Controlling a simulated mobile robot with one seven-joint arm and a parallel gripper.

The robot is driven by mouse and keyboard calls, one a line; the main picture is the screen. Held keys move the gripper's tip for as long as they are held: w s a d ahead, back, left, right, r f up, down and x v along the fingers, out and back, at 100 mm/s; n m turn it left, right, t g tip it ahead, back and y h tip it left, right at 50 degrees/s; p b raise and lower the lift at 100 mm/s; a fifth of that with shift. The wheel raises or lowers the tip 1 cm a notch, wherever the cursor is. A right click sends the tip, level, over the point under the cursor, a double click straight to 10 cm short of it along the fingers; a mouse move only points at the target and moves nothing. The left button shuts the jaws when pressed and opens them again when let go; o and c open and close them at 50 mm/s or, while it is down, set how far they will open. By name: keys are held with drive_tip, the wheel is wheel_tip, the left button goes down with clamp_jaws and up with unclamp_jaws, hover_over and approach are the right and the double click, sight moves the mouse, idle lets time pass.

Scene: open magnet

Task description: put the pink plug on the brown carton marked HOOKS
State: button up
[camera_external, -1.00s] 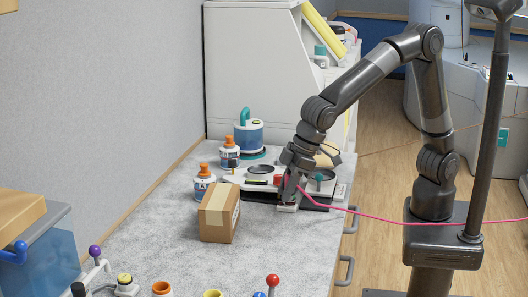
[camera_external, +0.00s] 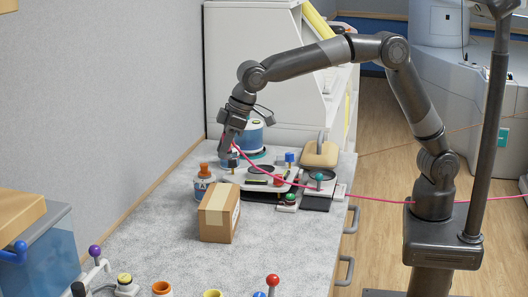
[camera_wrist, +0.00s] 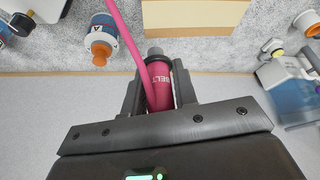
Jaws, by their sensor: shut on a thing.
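My gripper (camera_external: 227,148) is shut on the pink plug (camera_wrist: 160,90), which shows between the fingers in the wrist view with light lettering and a grey tip. A pink cable runs from it. In the external view the gripper is above the back left of the counter, behind and above the brown carton (camera_external: 215,220); the plug itself is hard to make out there. The closed carton has pale tape across its top and stands on the grey counter. A tan box face at the top of the wrist view looks like the carton (camera_wrist: 195,14). I cannot read HOOKS on it.
A blue canister (camera_external: 249,135) and a board with knobs (camera_external: 265,178) are at the back. The pink cable (camera_external: 330,198) stretches right across the counter.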

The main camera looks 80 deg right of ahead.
drive_tip(key=a+f, duration=0.1)
drive_tip(key=a, duration=0.1)
drive_tip(key=a+f, duration=0.1)
drive_tip(key=a, duration=0.1)
drive_tip(key=a+f, duration=0.2)
drive_tip(key=shift+w+a, duration=0.1)
drive_tip(key=shift+a, duration=0.3)
drive_tip(key=shift+f, duration=2.1)
drive_tip(key=o, duration=1)
drive_tip(key=shift+f, duration=0.1)
